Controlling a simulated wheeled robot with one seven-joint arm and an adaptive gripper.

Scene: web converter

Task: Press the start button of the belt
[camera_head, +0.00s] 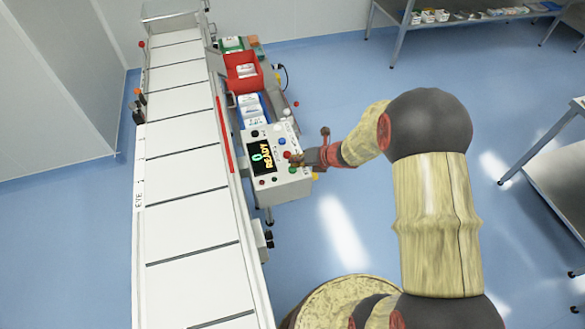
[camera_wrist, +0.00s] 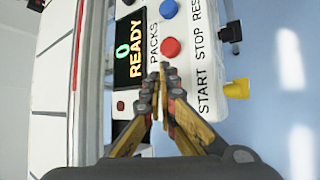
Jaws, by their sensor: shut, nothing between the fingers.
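The white control panel (camera_head: 270,184) stands beside the belt (camera_head: 190,180). Its display (camera_head: 262,158) reads 0 READY. In the wrist view, the panel's printed labels START (camera_wrist: 204,92), STOP and RESET run along its right side. The red button (camera_wrist: 171,47) lies beside STOP and the blue button (camera_wrist: 168,9) beside RESET. The green button (camera_head: 292,170) shows close to my gripper (camera_head: 297,160) in the head view. In the wrist view my gripper (camera_wrist: 163,72) is shut and empty, its fingertips over the panel near START. The fingers hide the button there; I cannot tell whether they touch it.
Behind the panel are a blue bin (camera_head: 250,110) and a red bin (camera_head: 243,72). A yellow part (camera_wrist: 237,88) sticks out from the panel's right side. A metal shelf (camera_head: 455,18) stands at the back. The blue floor right of the panel is open.

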